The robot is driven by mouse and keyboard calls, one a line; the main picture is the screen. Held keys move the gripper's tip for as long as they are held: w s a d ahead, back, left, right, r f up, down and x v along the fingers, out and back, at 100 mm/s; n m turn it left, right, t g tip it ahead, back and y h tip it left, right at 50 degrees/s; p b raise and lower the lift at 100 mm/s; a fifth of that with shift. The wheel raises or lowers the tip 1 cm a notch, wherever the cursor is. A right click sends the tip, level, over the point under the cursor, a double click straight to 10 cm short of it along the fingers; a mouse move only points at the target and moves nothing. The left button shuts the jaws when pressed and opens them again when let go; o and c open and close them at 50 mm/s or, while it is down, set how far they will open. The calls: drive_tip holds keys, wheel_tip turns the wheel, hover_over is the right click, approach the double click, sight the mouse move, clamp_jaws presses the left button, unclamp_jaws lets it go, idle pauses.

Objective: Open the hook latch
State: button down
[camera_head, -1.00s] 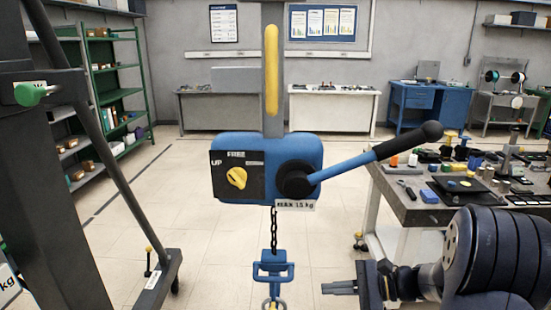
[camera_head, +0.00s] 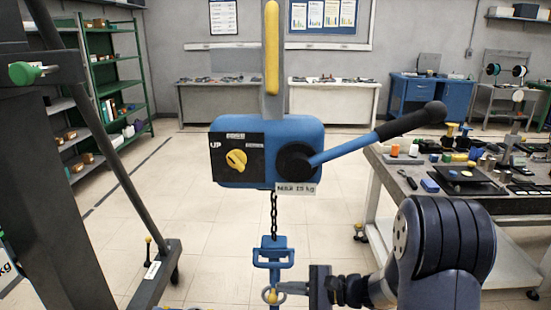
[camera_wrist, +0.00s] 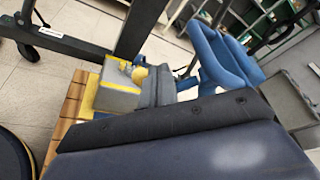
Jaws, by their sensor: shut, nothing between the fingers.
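The blue hook block (camera_head: 273,254) hangs on a dark chain below the blue hoist (camera_head: 268,150). A small yellow and grey hook part (camera_head: 271,296) shows under it at the bottom of the head view. My gripper (camera_head: 283,288) is shut and empty, its tips close beside that part from the right; I cannot tell whether they touch. In the wrist view, my fingers (camera_wrist: 158,86) are closed near the blue hook frame (camera_wrist: 222,60). A small yellow piece (camera_wrist: 139,73) shows just left of the fingers. The latch itself is hard to make out.
A grey block with yellow edges (camera_wrist: 117,90) sits on wooden slats (camera_wrist: 72,108) below. A dark lifting frame (camera_head: 75,170) stands left. A workbench (camera_head: 460,205) with many small items is at right. The hoist lever (camera_head: 375,136) sticks out rightward. Open floor lies behind.

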drive_tip(key=shift+w+f+n+t+y+b, duration=0.15)
drive_tip(key=shift+f+n+t+y+b, duration=0.25)
drive_tip(key=shift+f+n+b, duration=0.7)
drive_tip(key=shift+r, duration=0.1)
